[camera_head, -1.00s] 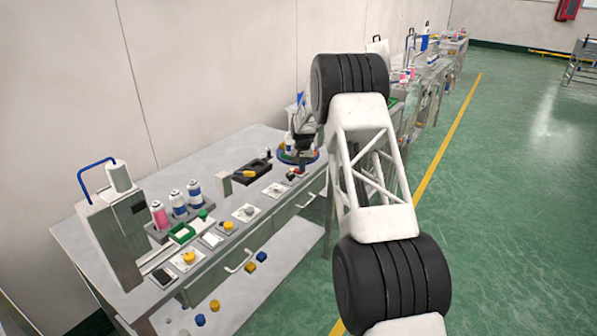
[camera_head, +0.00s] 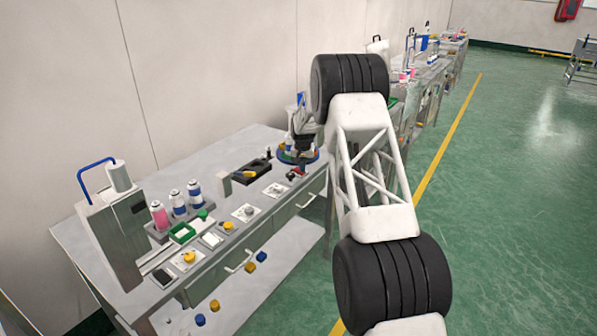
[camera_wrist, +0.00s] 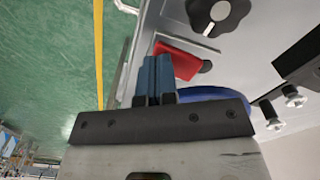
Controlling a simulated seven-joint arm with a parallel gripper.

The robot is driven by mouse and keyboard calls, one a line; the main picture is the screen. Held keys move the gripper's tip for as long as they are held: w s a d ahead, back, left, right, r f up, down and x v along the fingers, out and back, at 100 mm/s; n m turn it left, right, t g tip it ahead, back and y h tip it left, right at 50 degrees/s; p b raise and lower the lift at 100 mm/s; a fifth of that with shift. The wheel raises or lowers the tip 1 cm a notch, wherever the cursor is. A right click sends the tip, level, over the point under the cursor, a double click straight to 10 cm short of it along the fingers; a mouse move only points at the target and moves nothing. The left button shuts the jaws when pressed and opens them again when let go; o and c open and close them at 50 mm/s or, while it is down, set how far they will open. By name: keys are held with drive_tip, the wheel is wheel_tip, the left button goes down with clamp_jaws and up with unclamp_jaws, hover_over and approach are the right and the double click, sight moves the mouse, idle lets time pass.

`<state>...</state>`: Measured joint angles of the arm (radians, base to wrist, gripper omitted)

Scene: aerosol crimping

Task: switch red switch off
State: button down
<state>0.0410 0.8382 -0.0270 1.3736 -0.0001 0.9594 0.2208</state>
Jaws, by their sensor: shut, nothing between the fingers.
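The red switch (camera_wrist: 180,62) shows in the wrist view as a flat red piece on the grey panel, partly hidden by my fingers. My gripper (camera_wrist: 157,62) has blue fingers pressed together with nothing between them. The fingertips are at the left edge of the red switch; I cannot tell whether they touch it.
A black rotary knob (camera_wrist: 219,14) sits beyond the red switch. A blue round base (camera_head: 285,156) with bottles is close behind it. A black tray (camera_head: 252,171) and several control plates lie left along the bench (camera_head: 150,295). The green floor to the right is clear.

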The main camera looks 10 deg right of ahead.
drive_tip(key=shift+r, duration=2.55)
drive_tip(key=shift+r, duration=0.2)
wheel_tip(320, 180, up, 5)
drive_tip(key=shift+f, duration=0.2)
